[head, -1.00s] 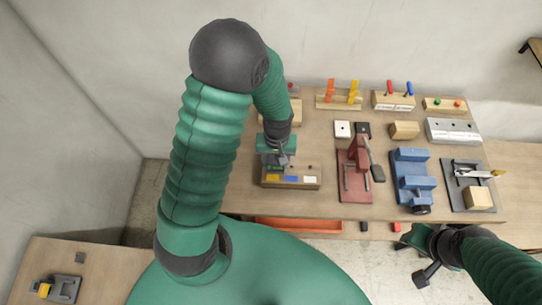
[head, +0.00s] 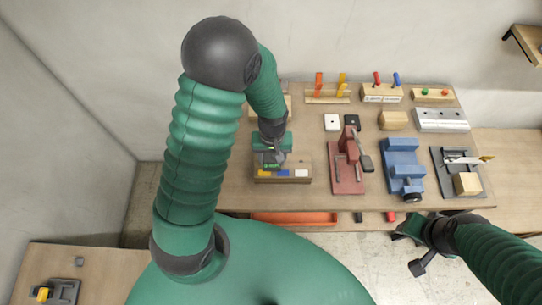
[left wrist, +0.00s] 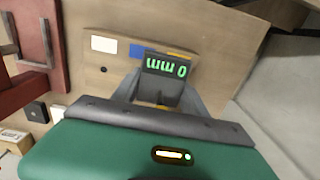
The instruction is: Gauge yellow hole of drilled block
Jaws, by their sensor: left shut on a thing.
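The drilled block (head: 283,179) is a wooden block with yellow, blue and white labels along its front. It also shows in the left wrist view (left wrist: 210,82), with one dark hole visible near the white label. My left gripper (head: 271,158) is shut on a dark gauge (left wrist: 166,66) whose green display reads 0 mm. The gauge is over the yellow-and-blue-label side of the block. It hides the yellow hole, so I cannot tell whether its tip is inside. My right gripper (head: 411,248) is empty near the table's front edge, its fingers apart.
A red clamp fixture (head: 347,172), a blue vise (head: 403,168) and a dark fixture with a wooden cube (head: 467,184) stand to the right. White and black small blocks (head: 332,122) and tool racks (head: 328,97) are behind. An orange tray (head: 294,218) is below the front edge.

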